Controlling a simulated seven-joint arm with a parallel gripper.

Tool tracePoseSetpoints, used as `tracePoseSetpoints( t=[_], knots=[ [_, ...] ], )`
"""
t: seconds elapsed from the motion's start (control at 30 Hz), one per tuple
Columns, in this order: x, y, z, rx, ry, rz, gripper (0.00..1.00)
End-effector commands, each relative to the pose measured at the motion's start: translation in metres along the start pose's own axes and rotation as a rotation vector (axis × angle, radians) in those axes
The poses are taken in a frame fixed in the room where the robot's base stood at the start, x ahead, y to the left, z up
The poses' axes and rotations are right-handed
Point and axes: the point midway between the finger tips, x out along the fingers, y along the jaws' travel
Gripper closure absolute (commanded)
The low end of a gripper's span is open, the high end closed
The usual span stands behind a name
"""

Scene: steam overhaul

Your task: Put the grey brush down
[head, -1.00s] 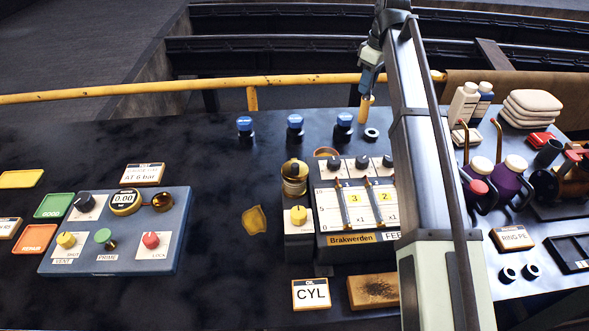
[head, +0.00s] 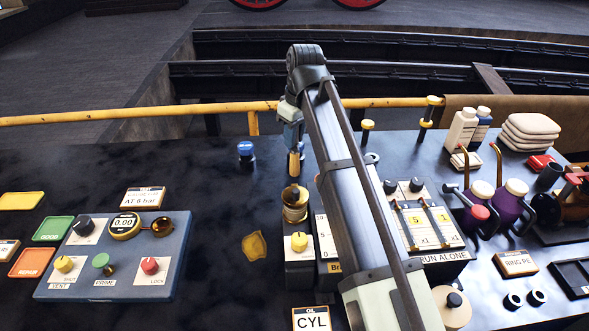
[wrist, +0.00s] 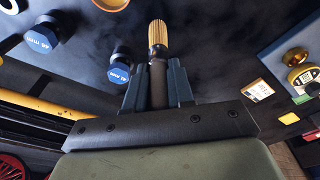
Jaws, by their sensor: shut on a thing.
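My gripper (head: 293,130) hangs over the back part of the dark bench, left of the arm link. In the wrist view my gripper (wrist: 157,84) is shut on the brush (wrist: 158,38), whose dark shaft sits between the two fingers. The brush has a ribbed yellow-tan end that sticks out beyond the fingertips. In the head view the brush (head: 294,163) points down, its tan end just above and behind a brass cylinder. I cannot tell whether it touches anything.
A brass cylinder (head: 295,204) stands below the brush. A blue-capped post (head: 246,152) is to its left. The gauge panel (head: 183,250) and a yellow-tan patch (head: 255,246) lie farther left. Dark bench between them is clear. A yellow rail (head: 150,117) runs behind.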

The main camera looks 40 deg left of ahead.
Motion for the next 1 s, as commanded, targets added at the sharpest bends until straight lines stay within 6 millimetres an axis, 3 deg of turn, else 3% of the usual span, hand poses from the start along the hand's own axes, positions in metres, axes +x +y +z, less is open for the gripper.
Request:
tracePoseSetpoints(
  t=[0.2, 0.6, 1.0],
  knots=[
    [0.035, 0.000, 0.007, 0.000, -0.001, -0.001, 1.00],
    [0.072, 0.000, 0.012, -0.001, -0.001, -0.001, 1.00],
    [0.078, 0.001, 0.012, -0.001, 0.000, 0.000, 1.00]
  ],
)
